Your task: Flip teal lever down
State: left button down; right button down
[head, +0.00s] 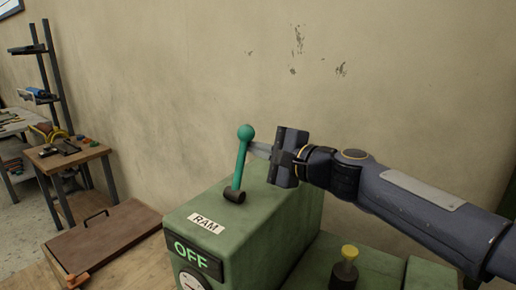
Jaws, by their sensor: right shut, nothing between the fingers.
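The teal lever (241,165) stands nearly upright on top of the green machine box (272,221), its round knob (245,132) at the top and its base in a dark pivot. A "RAM" label (206,223) lies in front of the pivot. The box front carries an "OFF" sign (196,257). My right gripper (257,150) reaches in from the right, shut and empty, with its fingertips just right of the lever below the knob. I cannot tell whether they touch the lever. My left gripper is not in view.
A yellow-topped knob (349,253) stands on the lower green part at the right. A brown lidded case (101,236) lies left of the box. A wooden bench (70,155) with tools stands further left. The wall behind is bare.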

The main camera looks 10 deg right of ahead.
jog(key=shift+s+a+r+n+b, duration=0.15)
jog(key=shift+s+a+n+b, duration=0.15)
jog(key=shift+b, duration=0.15)
jog(key=shift+r, duration=0.1)
jog(key=s+a+n+b, duration=0.1)
jog(key=n+b, duration=0.1)
jog(key=shift+s+a+r+t+b, duration=0.15)
jog(key=shift+t+b, duration=0.15)
jog(key=s+a+n+b, duration=0.1)
jog(key=n+b, duration=0.1)
jog(key=s+a+n+y+b, duration=0.1)
jog(key=s+a+n+b, duration=0.1)
jog(key=shift+r+n, duration=0.1)
jog(key=shift+n, duration=0.3)
jog(key=shift+s+a+f+n+y+b, duration=0.2)
jog(key=shift+s+a+n+b, duration=0.45)
jog(key=shift+n+b, duration=0.4)
jog(key=shift+s+a+f+n+y+b, duration=0.15)
jog(key=shift+s+a+n+b, duration=0.45)
jog(key=shift+n+b, duration=0.4)
